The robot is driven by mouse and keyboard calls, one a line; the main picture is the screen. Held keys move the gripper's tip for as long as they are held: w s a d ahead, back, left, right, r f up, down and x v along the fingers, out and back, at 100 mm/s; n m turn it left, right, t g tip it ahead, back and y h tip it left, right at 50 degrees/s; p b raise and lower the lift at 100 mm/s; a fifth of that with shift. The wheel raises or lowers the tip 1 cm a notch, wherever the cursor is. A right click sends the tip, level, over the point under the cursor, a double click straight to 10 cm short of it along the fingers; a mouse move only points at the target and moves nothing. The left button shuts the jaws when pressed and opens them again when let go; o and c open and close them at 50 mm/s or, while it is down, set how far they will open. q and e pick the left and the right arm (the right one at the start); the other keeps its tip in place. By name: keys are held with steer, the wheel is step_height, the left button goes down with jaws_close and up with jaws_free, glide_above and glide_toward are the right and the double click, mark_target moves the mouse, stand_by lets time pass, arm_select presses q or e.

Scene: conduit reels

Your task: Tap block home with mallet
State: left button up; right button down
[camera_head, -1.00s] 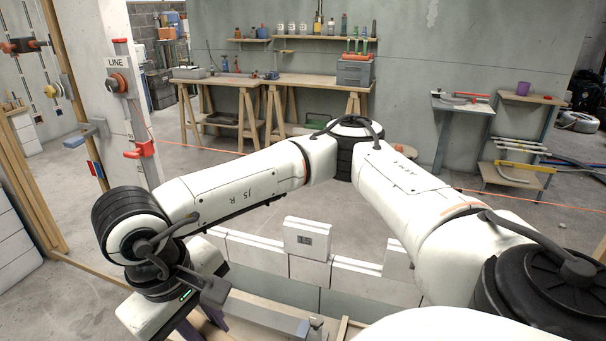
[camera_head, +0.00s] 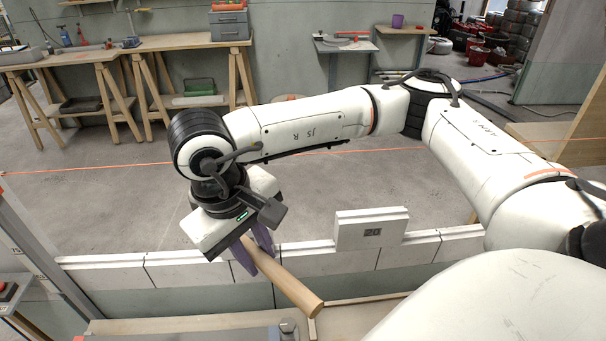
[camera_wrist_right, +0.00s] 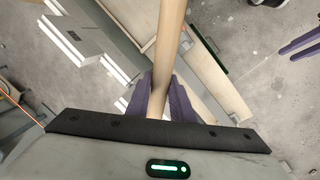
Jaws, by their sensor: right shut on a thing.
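A white block (camera_head: 371,231) marked "20" stands in the row of white blocks (camera_head: 210,267), its top higher than its neighbours. A gap beside it cannot be judged. My right gripper (camera_head: 255,258) is left of this block, shut on the wooden handle of the mallet (camera_head: 285,278). The handle slants down to the right, its end over the bench. In the right wrist view the handle (camera_wrist_right: 170,35) runs up from between the purple fingers (camera_wrist_right: 160,100). The mallet head is not clearly visible. Two purple fingers, seemingly my left gripper (camera_wrist_right: 300,44), show apart at that view's right edge.
A wooden bench edge (camera_head: 350,320) lies in front of the block row. An orange line (camera_head: 110,168) runs across behind the row. Workbenches (camera_head: 120,60) stand at the back, with open floor before them. A grey post (camera_head: 40,245) is at left.

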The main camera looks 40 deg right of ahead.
steer(key=w+d+f+n+p, duration=0.1)
steer(key=w+d+f, duration=0.2)
steer(key=w+d, duration=0.85)
step_height(320, 180, down, 6)
steer(key=s+d+b, duration=0.1)
steer(key=b, duration=0.3)
steer(key=shift+s, duration=0.4)
steer(key=shift+r, duration=0.1)
